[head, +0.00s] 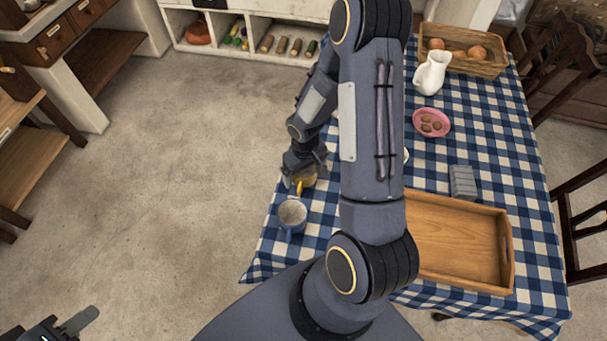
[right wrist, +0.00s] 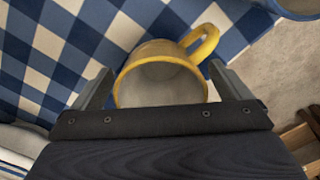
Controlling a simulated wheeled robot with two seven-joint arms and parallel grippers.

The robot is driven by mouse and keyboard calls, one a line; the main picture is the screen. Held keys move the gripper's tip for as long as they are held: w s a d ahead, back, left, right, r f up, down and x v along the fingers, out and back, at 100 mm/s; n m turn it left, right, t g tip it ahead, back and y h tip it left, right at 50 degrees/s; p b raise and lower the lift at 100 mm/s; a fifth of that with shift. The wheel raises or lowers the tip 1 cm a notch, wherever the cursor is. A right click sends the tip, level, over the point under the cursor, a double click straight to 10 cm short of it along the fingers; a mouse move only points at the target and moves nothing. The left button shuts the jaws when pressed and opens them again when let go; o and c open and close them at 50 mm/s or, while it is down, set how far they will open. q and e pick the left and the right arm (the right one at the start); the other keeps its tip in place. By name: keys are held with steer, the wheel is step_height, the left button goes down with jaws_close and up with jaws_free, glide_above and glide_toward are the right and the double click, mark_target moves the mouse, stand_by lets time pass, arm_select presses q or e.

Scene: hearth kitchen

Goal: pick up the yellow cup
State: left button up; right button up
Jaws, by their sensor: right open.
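The yellow cup (head: 307,181) stands near the left edge of the checked table, partly hidden by my right gripper (head: 303,177). In the right wrist view the yellow cup (right wrist: 160,72) shows its pale inside, with its handle toward the upper right. My right gripper (right wrist: 163,85) is open, with one finger on either side of the cup; I cannot tell whether they touch it. My left gripper (head: 72,325) is at the bottom left corner over the floor, mostly cut off, so its opening is unclear.
A blue cup (head: 292,215) stands close in front of the yellow cup. A wooden tray (head: 455,205), a grey block (head: 463,182), a pink plate (head: 441,131), a white jug (head: 431,73) and a basket (head: 492,68) are further right. My arm hides the table's middle.

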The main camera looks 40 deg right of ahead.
steer(key=c, duration=1.2)
